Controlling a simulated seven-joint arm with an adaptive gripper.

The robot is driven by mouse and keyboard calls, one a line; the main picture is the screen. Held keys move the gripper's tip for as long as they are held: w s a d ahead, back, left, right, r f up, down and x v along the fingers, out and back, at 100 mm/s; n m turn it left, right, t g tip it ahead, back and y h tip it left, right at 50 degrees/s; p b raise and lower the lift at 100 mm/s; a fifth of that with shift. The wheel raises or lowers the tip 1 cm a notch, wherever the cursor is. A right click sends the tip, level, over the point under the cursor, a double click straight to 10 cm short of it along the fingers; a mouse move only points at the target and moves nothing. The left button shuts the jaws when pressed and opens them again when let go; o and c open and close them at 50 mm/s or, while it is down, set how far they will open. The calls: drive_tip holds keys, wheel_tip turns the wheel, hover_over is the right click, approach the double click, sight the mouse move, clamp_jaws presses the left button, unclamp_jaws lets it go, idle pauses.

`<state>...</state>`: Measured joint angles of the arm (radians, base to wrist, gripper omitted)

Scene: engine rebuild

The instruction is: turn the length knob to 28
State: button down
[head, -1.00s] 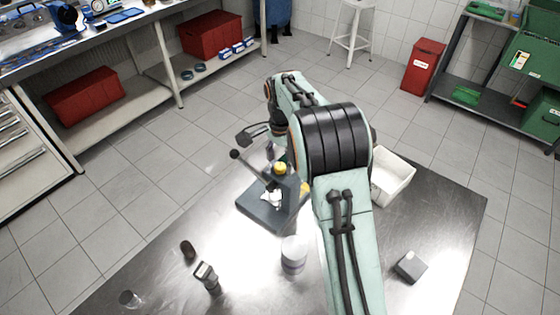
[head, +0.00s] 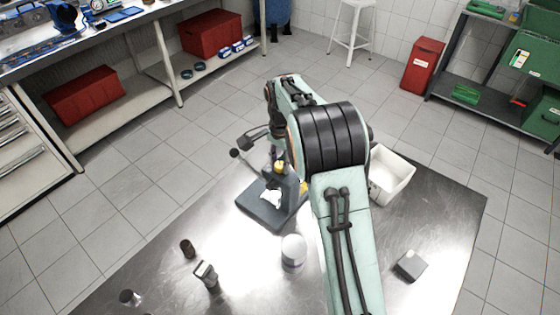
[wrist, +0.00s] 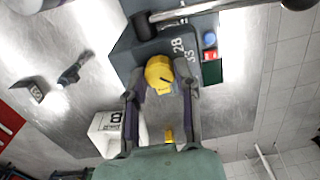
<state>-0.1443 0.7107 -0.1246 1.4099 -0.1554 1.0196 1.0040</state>
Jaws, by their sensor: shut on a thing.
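The dark grey machine (head: 262,210) with a lever stands on the metal table, and it also shows at the top of the wrist view (wrist: 150,47). Its yellow knob (wrist: 158,68) has a small dark line on its face. The numbers 28 and 33 are printed on the body to the right of the knob; the exact setting cannot be told. My gripper (wrist: 161,73) has a finger on each side of the knob and is shut on it. In the head view my arm hides most of the gripper, and the knob (head: 279,167) is partly covered.
A metal lever bar (wrist: 190,11) crosses above the knob in the wrist view. A white bin (head: 392,180) stands right of the machine. A white canister (head: 293,250), a small grey block (head: 411,264) and a few small parts lie in front. The table's right front is mostly clear.

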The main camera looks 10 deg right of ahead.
drive_tip(key=n, duration=0.4)
drive_tip(key=shift+n, duration=0.3)
drive_tip(key=n, duration=1)
drive_tip(key=shift+f, duration=0.1)
drive_tip(key=n, duration=0.4)
drive_tip(key=shift+n, duration=0.3)
drive_tip(key=c, duration=0.8)
unclamp_jaws()
